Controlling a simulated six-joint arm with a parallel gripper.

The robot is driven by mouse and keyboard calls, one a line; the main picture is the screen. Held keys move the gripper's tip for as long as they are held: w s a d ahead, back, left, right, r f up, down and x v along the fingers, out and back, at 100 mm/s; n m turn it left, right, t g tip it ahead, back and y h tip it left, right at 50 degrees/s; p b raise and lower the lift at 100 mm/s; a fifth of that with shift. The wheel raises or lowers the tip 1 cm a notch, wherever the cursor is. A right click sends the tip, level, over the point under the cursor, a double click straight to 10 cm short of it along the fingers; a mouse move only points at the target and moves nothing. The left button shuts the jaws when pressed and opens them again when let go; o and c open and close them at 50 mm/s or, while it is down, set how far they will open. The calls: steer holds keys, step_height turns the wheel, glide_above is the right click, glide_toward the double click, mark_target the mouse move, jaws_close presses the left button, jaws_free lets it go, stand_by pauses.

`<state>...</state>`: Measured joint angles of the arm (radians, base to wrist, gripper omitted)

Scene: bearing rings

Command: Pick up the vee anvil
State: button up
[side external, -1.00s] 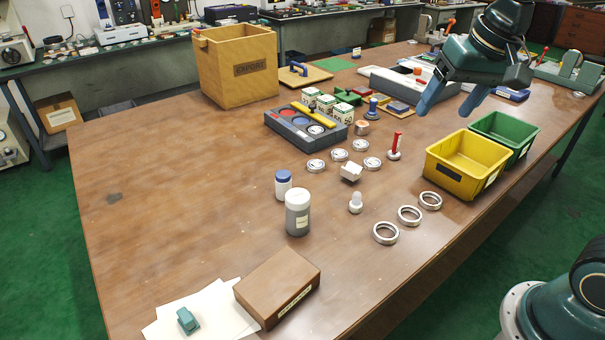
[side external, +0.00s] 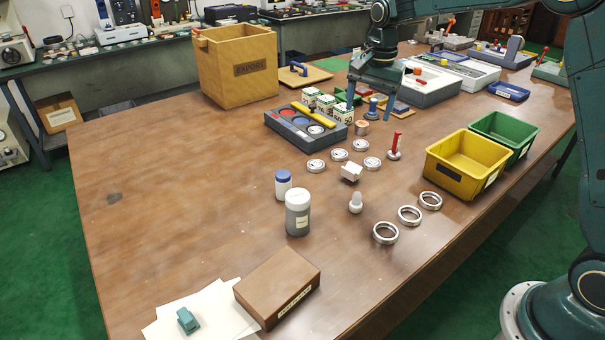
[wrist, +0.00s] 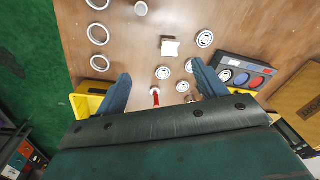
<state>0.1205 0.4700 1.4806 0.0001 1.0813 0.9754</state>
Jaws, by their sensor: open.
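The vee anvil appears to be the small pale block (side external: 351,172) lying on the brown table among the metal rings. It shows from above in the wrist view (wrist: 170,47) as a white face with a dark edge. My gripper (side external: 368,110) is above the table, behind the block in the side view. Its jaws are apart with nothing between them. In the wrist view the blue fingers (wrist: 160,72) are spread, and the block lies beyond their tips, apart from them.
Several flat metal discs (side external: 316,166) and a red-handled piece (side external: 395,147) stand near the block. A white-knobbed piece (side external: 356,203) and metal rings (side external: 386,233) are in front. A grey tray (side external: 283,131) is left; a yellow bin (side external: 466,164) is right. The table's left is largely clear.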

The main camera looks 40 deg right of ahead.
mark_target(350, 170)
steer(key=shift+w+d+f+m+g, duration=0.2)
steer(key=shift+w+d+f+m, duration=0.65)
steer(key=shift+f, duration=2.3)
steer(key=shift+w+d+f+m+g, duration=0.1)
steer(key=shift+w+f+m+g, duration=0.2)
steer(key=shift+w+f, duration=1.95)
steer(key=shift+w+d+f+m+g, duration=0.15)
steer(key=shift+d+f+m, duration=0.45)
steer(key=shift+f, duration=3.45)
steer(key=shift+a+f, duration=0.1)
steer(key=shift+d+f, duration=0.2)
steer(key=shift+f, duration=2.35)
steer(key=shift+w, duration=0.1)
steer(key=c, duration=1.4)
steer(key=shift+o, duration=0.2)
steer(key=shift+r, duration=0.2)
